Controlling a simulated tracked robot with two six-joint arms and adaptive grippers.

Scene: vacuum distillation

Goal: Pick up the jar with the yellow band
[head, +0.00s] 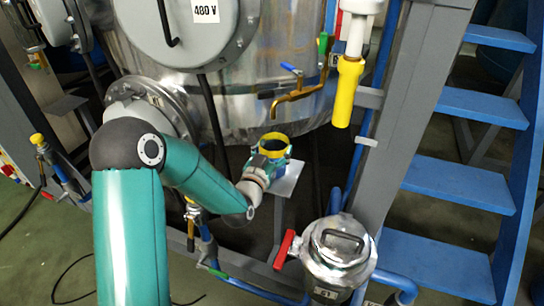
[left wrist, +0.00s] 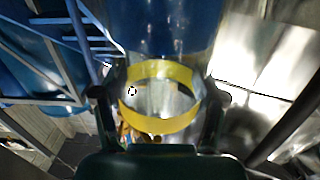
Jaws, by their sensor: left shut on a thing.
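The jar with the yellow band (head: 274,153) is near the middle of the head view, below a brass tap. Its round yellow rim or band faces up. My left gripper (head: 268,164) is shut on the jar, partly hiding its body. In the left wrist view the yellow band (left wrist: 160,123) shows as a ring on a see-through jar, with the fingers of my left gripper (left wrist: 162,108) on both sides. The jar is at a small pale shelf (head: 289,180); I cannot tell whether it touches it. My right gripper is not in view.
The brass tap (head: 297,93) with a blue lever sticks out of the steel tank (head: 245,100) above the jar. A lidded metal vessel (head: 338,250) with a red handle stands at front right. A grey post (head: 415,110) and blue stairs (head: 455,185) are on the right.

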